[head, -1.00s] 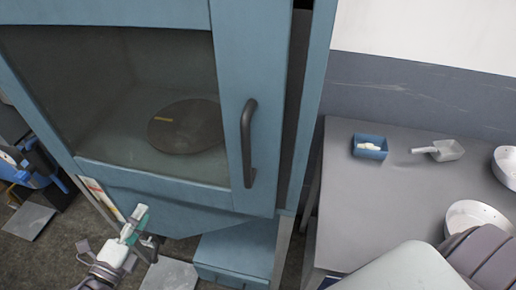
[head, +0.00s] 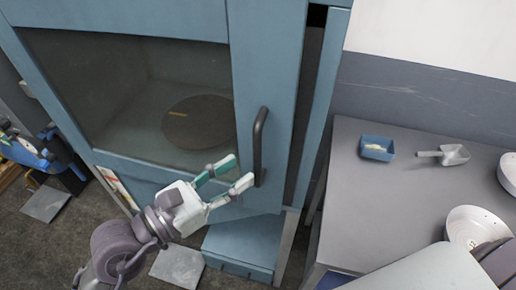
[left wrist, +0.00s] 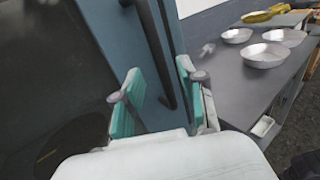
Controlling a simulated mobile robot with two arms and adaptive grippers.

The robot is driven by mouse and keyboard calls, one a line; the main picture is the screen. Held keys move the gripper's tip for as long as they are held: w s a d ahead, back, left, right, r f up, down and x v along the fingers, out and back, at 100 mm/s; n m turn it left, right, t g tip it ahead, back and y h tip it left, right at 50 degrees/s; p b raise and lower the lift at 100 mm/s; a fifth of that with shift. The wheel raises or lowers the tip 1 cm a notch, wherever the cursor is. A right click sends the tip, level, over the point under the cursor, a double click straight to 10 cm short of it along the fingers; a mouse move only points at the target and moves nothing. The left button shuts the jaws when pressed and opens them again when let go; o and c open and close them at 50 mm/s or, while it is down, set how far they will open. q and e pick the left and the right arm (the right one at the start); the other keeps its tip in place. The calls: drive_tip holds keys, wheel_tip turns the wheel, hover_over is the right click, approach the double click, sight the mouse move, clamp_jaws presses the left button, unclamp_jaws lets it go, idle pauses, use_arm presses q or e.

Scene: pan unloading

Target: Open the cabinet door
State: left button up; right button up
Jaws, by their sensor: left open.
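The blue cabinet door (head: 268,60) has a glass pane and a dark vertical handle (head: 259,148) near its right edge. A dark gap shows between that edge and the cabinet side (head: 322,100). My left gripper (head: 238,172) is open and empty, with teal finger pads, just left of the handle's lower end. In the left wrist view the handle (left wrist: 163,60) appears in the space between the open fingers (left wrist: 158,88), and I see no clear contact. A round dark pan (head: 198,122) lies behind the glass. My right gripper is not in view.
A grey table (head: 375,215) stands right of the cabinet, holding a small blue tray (head: 377,149), a metal scoop (head: 447,155) and metal pans (head: 475,228). A blue box-like base (head: 240,248) sits below the door. Blue equipment (head: 62,160) stands at the far left.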

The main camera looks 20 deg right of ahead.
sight(254, 161)
use_arm(q)
drive_tip(key=p+x, duration=0.1)
drive_tip(key=x, duration=0.4)
drive_tip(key=shift+w+d, duration=0.15)
drive_tip(key=shift+d, duration=0.25)
clamp_jaws()
